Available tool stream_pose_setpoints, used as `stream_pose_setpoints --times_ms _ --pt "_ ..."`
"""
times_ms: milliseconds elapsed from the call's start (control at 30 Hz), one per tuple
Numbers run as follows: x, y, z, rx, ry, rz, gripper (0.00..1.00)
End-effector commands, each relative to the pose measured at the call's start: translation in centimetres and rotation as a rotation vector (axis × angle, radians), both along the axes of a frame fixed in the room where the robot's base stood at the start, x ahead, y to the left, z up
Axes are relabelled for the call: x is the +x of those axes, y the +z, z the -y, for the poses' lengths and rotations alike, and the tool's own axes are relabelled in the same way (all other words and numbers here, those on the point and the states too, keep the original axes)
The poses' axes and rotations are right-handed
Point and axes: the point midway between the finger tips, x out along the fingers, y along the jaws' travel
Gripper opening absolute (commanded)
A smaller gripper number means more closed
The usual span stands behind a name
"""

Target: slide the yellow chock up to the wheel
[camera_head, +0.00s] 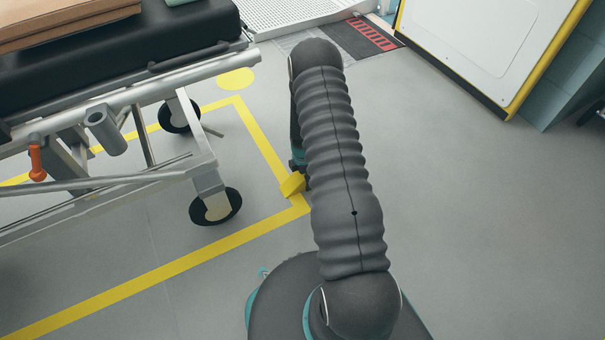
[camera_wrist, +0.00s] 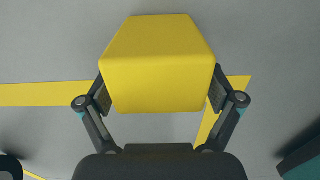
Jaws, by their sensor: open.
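The yellow chock (camera_head: 292,185) stands on the grey floor by the corner of the yellow floor line. It is to the right of the stretcher's near wheel (camera_head: 216,207), with a clear gap between them. In the wrist view the chock (camera_wrist: 158,65) fills the space between the fingers of my gripper (camera_wrist: 160,92). The fingers are open, one on each side of it; whether either pad touches cannot be told. In the head view my arm hides most of the gripper and part of the chock's surroundings.
The stretcher (camera_head: 120,95) with its black mattress and metal frame stands at the left. A second wheel (camera_head: 178,116) is farther back. A white panel with yellow edging (camera_head: 480,45) stands at the upper right. The floor on the right is clear.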

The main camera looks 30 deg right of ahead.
Motion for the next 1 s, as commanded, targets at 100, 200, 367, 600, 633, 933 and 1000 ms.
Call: stream_pose_setpoints --times_ms 100,200,367,600,633,933,1000 --pt "-0.02 -0.35 -0.01 0.0 0.0 0.0 0.92" --pt "-0.01 -0.36 0.0 0.0 0.0 0.0 0.92" --pt "-0.02 -0.34 0.0 0.0 0.0 0.0 0.84" --pt "-0.02 -0.33 -0.01 0.0 0.0 0.0 0.24" --pt "-0.02 -0.33 -0.01 0.0 0.0 0.0 0.17" --pt "-0.02 -0.31 -0.46 0.0 0.001 0.0 0.03" --pt "-0.01 -0.31 -0.7 0.0 0.0 0.0 0.03"
